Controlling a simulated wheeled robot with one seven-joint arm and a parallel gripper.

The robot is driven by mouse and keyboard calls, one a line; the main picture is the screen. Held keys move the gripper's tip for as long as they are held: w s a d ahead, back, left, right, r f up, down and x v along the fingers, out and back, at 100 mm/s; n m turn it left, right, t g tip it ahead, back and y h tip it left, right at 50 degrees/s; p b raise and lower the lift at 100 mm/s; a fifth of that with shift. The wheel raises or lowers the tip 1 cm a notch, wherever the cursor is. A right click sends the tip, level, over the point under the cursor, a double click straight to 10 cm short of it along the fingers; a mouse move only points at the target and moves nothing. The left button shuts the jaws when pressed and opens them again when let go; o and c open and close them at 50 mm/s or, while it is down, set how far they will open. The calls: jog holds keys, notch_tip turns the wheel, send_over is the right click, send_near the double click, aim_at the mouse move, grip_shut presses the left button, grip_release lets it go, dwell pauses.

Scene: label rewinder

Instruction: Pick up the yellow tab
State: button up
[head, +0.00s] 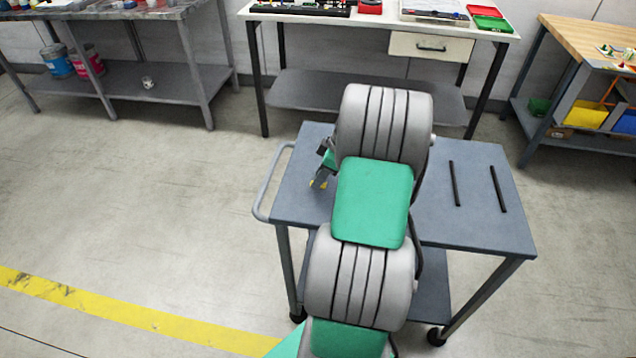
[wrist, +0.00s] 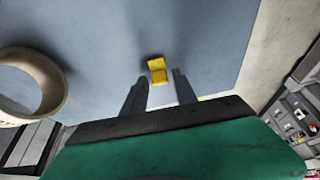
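The yellow tab (wrist: 158,70) lies on the blue-grey cart top (wrist: 105,40) in the wrist view. It looks like a small bent or two-faced piece. My gripper (wrist: 159,86) is open, with its two dark fingers spread on either side of the near end of the tab. No contact between fingers and tab shows. In the head view, my arm hides most of the gripper (head: 318,183), and a small bit of yellow (head: 319,184) shows by the fingertips at the left part of the cart top (head: 465,225).
A beige ring-shaped roll (wrist: 50,75) is left of my gripper in the wrist view. Two black bars (head: 455,183) lie on the cart's right side. The cart has a handle (head: 268,182) on its left. Benches stand behind, including a white-topped one (head: 385,22).

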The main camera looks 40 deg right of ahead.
grip_shut()
dwell(0.4)
